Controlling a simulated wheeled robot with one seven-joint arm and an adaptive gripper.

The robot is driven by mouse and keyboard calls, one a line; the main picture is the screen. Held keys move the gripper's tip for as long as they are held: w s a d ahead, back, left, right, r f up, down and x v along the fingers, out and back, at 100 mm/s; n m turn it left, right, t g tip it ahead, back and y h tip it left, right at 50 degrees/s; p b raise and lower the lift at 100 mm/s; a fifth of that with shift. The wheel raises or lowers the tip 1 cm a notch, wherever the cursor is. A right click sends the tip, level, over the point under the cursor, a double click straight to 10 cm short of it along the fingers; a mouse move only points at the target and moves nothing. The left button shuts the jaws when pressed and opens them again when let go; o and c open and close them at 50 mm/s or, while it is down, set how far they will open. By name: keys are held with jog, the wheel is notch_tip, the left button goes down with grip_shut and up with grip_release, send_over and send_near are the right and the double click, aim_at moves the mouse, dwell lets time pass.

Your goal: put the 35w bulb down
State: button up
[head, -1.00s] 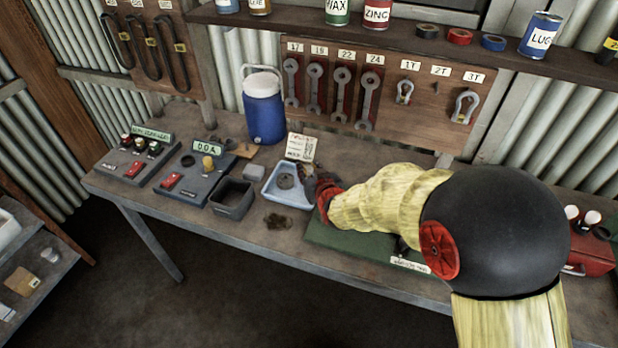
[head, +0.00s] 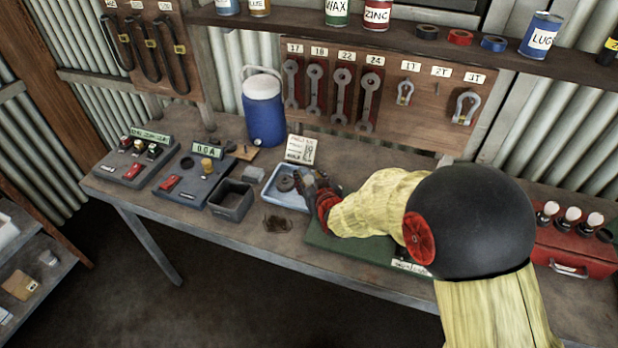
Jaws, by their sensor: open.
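My gripper (head: 312,184) is low at the right side of the pale blue tray (head: 268,203), partly over it, and is open. The dark fingers blend with what is behind them, and I cannot make out a bulb between or under them. Several bulbs with white tops (head: 570,217) stand in the red case (head: 578,252) at the right end of the bench. I cannot read a wattage on any of them, so I cannot tell which is the 35w bulb. A dark ring (head: 286,183) lies in the tray.
My arm passes over a green mat (head: 318,237). Left of the tray are an open grey box (head: 231,200), a small grey block (head: 253,174) and two switch panels (head: 190,183). A blue jug (head: 264,112) and a paper card (head: 300,149) stand behind. The front bench edge is mostly clear.

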jog(key=p+v, duration=0.2)
jog(key=v, duration=1)
jog(key=shift+r, duration=0.1)
jog(key=shift+d+r, duration=0.2)
jog(key=shift+r, duration=0.1)
jog(key=s+d+r+m+g+h, duration=0.1)
jog(key=s+d+r+g+h, duration=0.15)
jog(key=d+r, duration=0.3)
jog(key=s+d+r+m+g, duration=0.1)
jog(key=s+d+r, duration=0.3)
jog(key=s, duration=0.8)
jog(key=s+d+r+m+g+h, duration=0.1)
jog(key=s+d+r+g, duration=0.3)
jog(key=s, duration=0.8)
jog(key=shift+s+d+r, duration=0.25)
jog(key=shift+d+r, duration=0.2)
jog(key=shift+d, duration=0.25)
